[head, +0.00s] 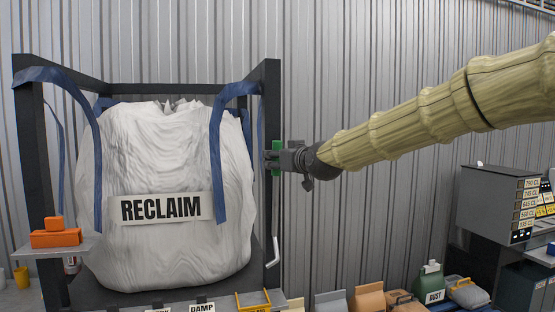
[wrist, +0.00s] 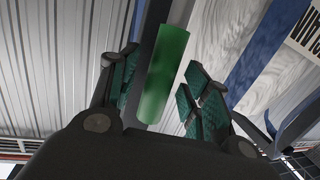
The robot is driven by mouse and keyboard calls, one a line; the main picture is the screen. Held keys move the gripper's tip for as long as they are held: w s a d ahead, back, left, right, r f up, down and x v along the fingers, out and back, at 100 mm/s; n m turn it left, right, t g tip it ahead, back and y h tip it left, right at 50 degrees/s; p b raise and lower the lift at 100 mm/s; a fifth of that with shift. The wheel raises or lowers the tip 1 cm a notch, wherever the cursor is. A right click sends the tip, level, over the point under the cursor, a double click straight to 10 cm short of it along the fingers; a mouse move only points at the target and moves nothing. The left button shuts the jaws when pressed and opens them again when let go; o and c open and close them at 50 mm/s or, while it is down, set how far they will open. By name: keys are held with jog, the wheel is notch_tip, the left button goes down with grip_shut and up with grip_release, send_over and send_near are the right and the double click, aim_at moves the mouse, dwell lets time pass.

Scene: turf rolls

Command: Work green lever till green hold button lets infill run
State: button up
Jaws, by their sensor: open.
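The green lever (head: 276,157) is at the right post of the dark frame, beside the white RECLAIM bag. In the wrist view it is a green bar (wrist: 165,75) lying between my open fingers, with a gap visible on its left side. My gripper (head: 272,158) is open around the lever; it fills the lower wrist view (wrist: 160,95). I cannot tell whether either finger touches the lever. I cannot make out a green hold button.
The white bag (head: 150,250) hangs by blue straps in the dark frame (head: 271,200). A shelf with orange blocks (head: 55,238) is at the left. A white hooked bar (head: 273,253) hangs below the lever. Several small bags, one marked DUST (head: 434,296), line the lower right.

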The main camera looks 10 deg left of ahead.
jog(key=v, duration=1.1)
jog(key=shift+w+r, duration=0.1)
